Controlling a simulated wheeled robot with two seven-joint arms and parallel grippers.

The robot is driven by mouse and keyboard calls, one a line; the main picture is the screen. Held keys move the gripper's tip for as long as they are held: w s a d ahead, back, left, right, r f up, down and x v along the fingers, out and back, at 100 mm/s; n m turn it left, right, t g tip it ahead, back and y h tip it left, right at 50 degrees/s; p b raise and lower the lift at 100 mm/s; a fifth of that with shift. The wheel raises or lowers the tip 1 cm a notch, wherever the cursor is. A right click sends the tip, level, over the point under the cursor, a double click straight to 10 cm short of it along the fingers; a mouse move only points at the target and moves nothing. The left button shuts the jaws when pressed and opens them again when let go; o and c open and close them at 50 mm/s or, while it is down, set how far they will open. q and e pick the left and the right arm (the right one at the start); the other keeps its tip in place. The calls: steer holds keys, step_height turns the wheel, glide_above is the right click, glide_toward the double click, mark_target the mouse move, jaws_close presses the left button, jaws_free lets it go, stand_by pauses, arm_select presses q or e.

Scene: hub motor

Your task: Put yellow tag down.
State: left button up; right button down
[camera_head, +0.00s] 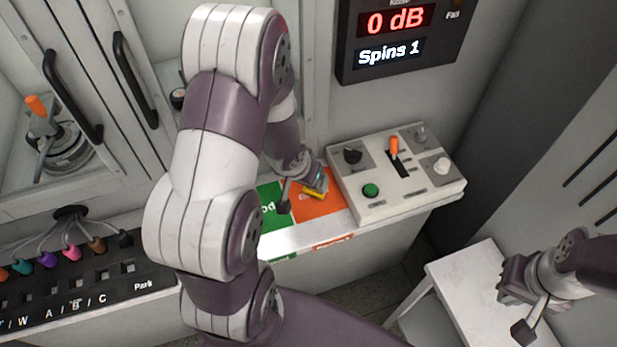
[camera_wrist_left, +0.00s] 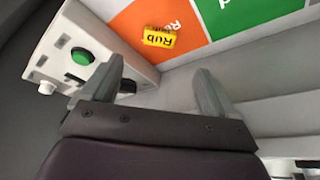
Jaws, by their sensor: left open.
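The yellow tag (camera_head: 314,194) lies on the orange panel (camera_head: 330,208) at the middle of the head view, partly hidden by my left gripper (camera_head: 318,182).
A green panel (camera_head: 270,204) adjoins the orange one. Right of it stands a control box (camera_head: 375,208) with a green button, knobs and an orange-tipped lever. A display (camera_head: 392,38) reads "0 dB" and "Spins 1". A rack of coloured plugs (camera_head: 90,285) is at lower left; a white table (camera_head: 463,283) at lower right.

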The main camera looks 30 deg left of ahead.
arm_select(q)
steer(key=s+d+r+m+g, duration=0.1)
steer(key=s+d+r+g, duration=0.2)
steer(key=s+d+r, duration=0.5)
steer(key=shift+s+d+r, duration=0.2)
steer(key=shift+s+r, duration=0.05)
steer(key=shift+r, duration=0.3)
